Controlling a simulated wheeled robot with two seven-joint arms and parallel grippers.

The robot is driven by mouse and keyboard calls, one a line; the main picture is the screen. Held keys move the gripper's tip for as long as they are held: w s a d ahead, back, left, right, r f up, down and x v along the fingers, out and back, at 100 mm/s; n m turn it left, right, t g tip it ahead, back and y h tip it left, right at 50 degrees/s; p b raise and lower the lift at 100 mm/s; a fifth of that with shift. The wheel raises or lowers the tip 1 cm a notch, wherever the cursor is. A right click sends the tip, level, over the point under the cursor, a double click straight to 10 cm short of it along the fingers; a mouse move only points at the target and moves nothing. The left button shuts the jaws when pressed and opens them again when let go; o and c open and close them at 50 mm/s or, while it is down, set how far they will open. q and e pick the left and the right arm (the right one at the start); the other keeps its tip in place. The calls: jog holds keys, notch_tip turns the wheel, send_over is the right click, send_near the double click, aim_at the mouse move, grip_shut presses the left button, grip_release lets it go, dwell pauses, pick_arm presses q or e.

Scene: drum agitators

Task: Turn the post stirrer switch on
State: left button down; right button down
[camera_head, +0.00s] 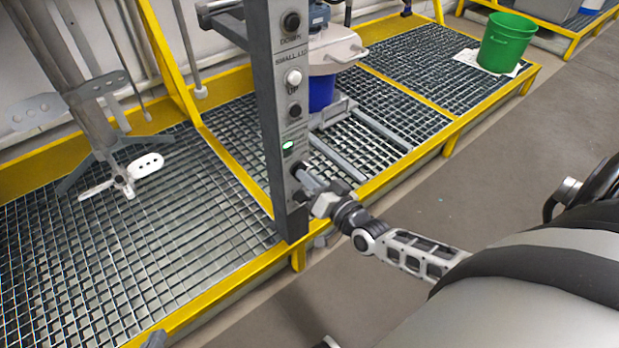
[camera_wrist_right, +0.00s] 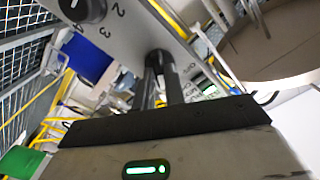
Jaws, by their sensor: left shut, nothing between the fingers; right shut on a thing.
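The dark grey control post (camera_head: 265,100) stands upright at the yellow platform edge in the head view. Its face carries round black and white buttons, a small green-lit part (camera_head: 288,145) and a black knob (camera_head: 294,111). My right gripper (camera_head: 306,180) reaches the lower part of this face and is shut on a small dark knob. In the right wrist view, its two dark fingers close around that knob (camera_wrist_right: 158,57), which they partly hide. A larger numbered dial (camera_wrist_right: 83,10) sits beside it. Only a dark tip of my left gripper (camera_head: 155,340) shows, at the bottom edge.
A grated platform with yellow rims (camera_head: 420,152) runs behind the post. A stirrer with paddles (camera_head: 120,170) hangs at left. A blue container (camera_head: 321,92) stands behind the post, and a green bucket (camera_head: 506,42) at the far right. The grey floor in front is mostly clear.

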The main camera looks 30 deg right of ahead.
jog(key=shift+m, duration=0.6)
jog(key=c, duration=1.5)
grip_release()
jog(key=shift+o, duration=0.2)
jog(key=s+d+p, duration=0.1)
jog(key=s+p, duration=0.1)
jog(key=s, duration=1.4)
jog(key=shift+d+p, duration=0.15)
jog(key=shift+p, duration=0.2)
